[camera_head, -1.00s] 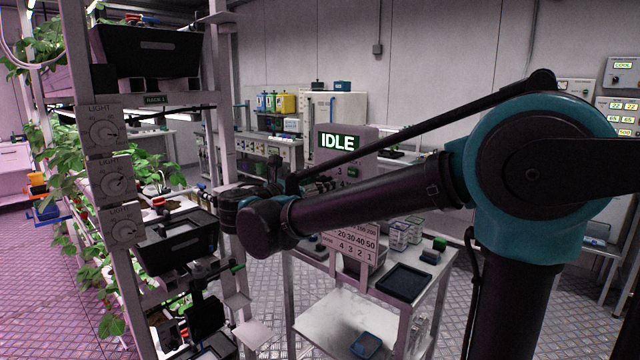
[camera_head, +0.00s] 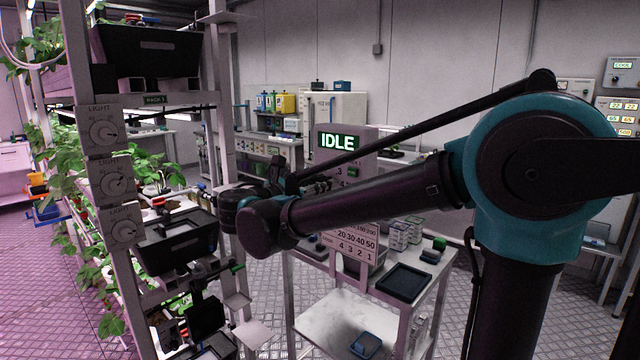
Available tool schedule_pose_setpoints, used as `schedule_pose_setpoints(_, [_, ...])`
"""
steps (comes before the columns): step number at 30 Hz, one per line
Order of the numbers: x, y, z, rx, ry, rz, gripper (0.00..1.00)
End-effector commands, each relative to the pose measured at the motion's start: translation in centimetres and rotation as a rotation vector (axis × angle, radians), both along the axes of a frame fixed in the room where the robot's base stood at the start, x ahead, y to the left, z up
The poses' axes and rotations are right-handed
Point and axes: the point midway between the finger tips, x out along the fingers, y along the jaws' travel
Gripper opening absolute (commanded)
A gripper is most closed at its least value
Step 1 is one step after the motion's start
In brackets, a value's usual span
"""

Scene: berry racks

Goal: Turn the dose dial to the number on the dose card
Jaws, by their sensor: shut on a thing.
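A panel (camera_head: 357,158) with a lit green IDLE screen (camera_head: 339,142) stands at the middle, behind my arm. Small controls show below the screen. A printed number chart (camera_head: 356,241) with rows such as 20 30 40 50 and 4 3 2 1 hangs below; my arm covers its upper part. I cannot tell whether it is the dose card. My gripper (camera_head: 318,185) is at the panel's lower left, largely hidden behind my wrist and forearm. It is shut at the panel on what seems to be the dose dial, which is itself hidden.
A white cart (camera_head: 335,318) below the panel carries a black tray (camera_head: 404,280), clear boxes and a blue box (camera_head: 366,345). A plant rack with light dials (camera_head: 104,131) and black bins (camera_head: 178,243) stands close at the left. The floor between rack and cart is open.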

Motion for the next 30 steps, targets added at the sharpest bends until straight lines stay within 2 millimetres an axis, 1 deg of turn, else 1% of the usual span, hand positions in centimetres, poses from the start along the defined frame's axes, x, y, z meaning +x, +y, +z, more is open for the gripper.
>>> schedule_pose_setpoints(30, [-0.04,-0.01,-0.05,0.748,-0.582,0.0,0.0])
